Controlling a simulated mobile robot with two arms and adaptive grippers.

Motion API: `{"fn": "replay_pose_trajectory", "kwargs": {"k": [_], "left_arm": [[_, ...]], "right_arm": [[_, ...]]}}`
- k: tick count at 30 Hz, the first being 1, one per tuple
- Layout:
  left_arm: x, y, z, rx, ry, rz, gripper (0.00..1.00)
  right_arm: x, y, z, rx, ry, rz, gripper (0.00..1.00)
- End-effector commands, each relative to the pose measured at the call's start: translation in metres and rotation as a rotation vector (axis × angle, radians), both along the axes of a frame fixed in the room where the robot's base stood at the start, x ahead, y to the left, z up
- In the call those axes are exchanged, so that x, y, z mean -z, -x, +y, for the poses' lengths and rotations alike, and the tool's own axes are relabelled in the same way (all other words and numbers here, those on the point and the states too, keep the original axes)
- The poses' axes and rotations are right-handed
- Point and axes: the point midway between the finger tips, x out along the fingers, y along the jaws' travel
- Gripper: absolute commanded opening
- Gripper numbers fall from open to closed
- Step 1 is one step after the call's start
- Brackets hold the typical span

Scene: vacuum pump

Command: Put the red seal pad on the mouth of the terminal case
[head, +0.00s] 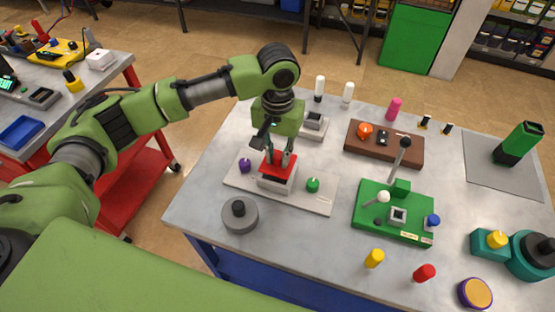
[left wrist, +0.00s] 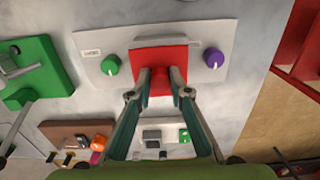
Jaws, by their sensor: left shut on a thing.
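The red seal pad (head: 279,169) is a flat red square, and it also shows in the left wrist view (left wrist: 160,58) with a small red grip in its middle. My left gripper (head: 281,159) is shut on it from above; its two fingertips (left wrist: 161,82) pinch the grip. The grey terminal case (head: 277,184) stands on a pale plate (head: 315,199) directly under the pad. A dark strip shows between pad and case at the front; I cannot tell whether they touch. The pad hides the mouth. My right gripper is not in view.
A purple knob (head: 245,165) and a green knob (head: 313,185) flank the case on the plate. A grey round weight (head: 240,215) stands in front. A green fixture (head: 394,212) and a brown block (head: 384,144) are to the right. Free table lies between them.

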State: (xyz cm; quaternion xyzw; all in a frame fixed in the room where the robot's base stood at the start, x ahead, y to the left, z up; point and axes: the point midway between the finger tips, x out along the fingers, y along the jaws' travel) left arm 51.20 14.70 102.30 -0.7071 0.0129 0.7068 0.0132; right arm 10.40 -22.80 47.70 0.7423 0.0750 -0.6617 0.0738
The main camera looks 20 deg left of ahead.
Motion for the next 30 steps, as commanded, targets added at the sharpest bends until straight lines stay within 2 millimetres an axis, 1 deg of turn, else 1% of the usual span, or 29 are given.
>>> {"fn": "replay_pose_trajectory", "kwargs": {"k": [2,3,6,9,12,20,21,22,30], "left_arm": [[0.008,-0.006,0.003,-0.003,-0.002,0.003,0.04],[0.013,-0.005,0.003,-0.001,-0.003,0.004,0.04],[0.027,-0.005,0.003,-0.001,-0.002,0.003,0.04],[0.036,-0.005,0.003,0.0,-0.002,0.001,0.04],[0.038,-0.005,0.002,0.0,-0.001,-0.001,0.04],[0.04,-0.005,0.002,-0.001,-0.001,0.0,0.04],[0.04,-0.005,0.002,0.0,-0.001,-0.001,0.29],[0.04,-0.005,0.002,0.0,-0.001,-0.001,0.35],[0.04,-0.005,0.002,0.0,-0.001,-0.001,0.35]], "right_arm": [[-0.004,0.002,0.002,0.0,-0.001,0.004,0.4],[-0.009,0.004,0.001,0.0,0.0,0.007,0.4],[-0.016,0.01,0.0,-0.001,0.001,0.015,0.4],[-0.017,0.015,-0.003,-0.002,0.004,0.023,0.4],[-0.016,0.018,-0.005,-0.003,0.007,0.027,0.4],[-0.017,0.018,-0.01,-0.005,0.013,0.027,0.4],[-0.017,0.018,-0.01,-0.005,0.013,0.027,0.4],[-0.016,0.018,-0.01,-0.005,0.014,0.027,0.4],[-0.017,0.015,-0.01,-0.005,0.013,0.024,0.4]]}}
